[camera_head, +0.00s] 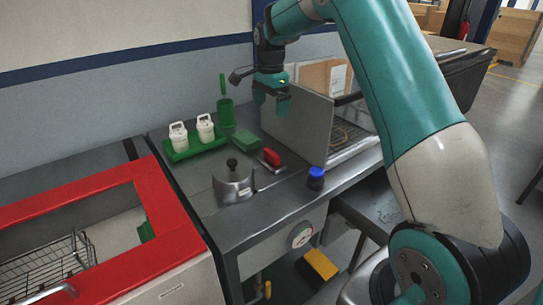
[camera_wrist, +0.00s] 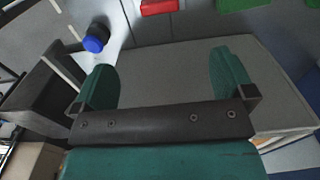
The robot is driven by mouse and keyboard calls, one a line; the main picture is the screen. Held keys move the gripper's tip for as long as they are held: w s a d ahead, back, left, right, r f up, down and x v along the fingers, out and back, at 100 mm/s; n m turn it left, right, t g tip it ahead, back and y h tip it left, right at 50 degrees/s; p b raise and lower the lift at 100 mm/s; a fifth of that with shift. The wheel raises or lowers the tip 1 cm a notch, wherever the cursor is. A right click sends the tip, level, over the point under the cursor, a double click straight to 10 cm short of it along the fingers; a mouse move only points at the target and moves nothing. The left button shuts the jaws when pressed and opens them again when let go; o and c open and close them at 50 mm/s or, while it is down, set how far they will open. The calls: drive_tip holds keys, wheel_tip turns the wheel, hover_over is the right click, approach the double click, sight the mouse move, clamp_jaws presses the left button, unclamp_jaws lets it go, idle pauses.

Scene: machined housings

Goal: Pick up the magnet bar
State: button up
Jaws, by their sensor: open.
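A small red block (camera_head: 271,157) lies on a grey plate on the steel bench, right of the green block; it may be the magnet bar, but I cannot tell for sure. It also shows at the top edge of the wrist view (camera_wrist: 159,6), partly cut off. My gripper (camera_head: 271,102) is open and empty, with its fingers pointing down. It hangs above the bench, higher than the red block and near the top of a grey upright panel (camera_head: 296,122). In the wrist view, the panel's face (camera_wrist: 165,78) fills the space behind my gripper's fingers (camera_wrist: 164,76).
A green tray (camera_head: 195,151) with two white containers, a green cup (camera_head: 226,113), a green block (camera_head: 245,139), a steel pot (camera_head: 233,184) and a blue-capped item (camera_head: 316,178) stand around. A red-rimmed bin (camera_head: 180,220) is at left. Bare bench lies in front of the pot.

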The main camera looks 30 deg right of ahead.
drive_tip(key=p, duration=0.3)
approach(272, 152)
wheel_tip(272, 152, down, 5)
drive_tip(key=shift+w+a+f, duration=0.1)
drive_tip(key=shift+a, duration=0.05)
drive_tip(key=shift+f+p, duration=1.3)
drive_tip(key=shift+f, duration=1.45)
drive_tip(key=c, duration=1.1)
drive_tip(key=shift+r, duration=0.15)
wheel_tip(272, 152, up, 20)
drive_tip(key=b, duration=0.4)
drive_tip(key=shift+b, duration=0.35)
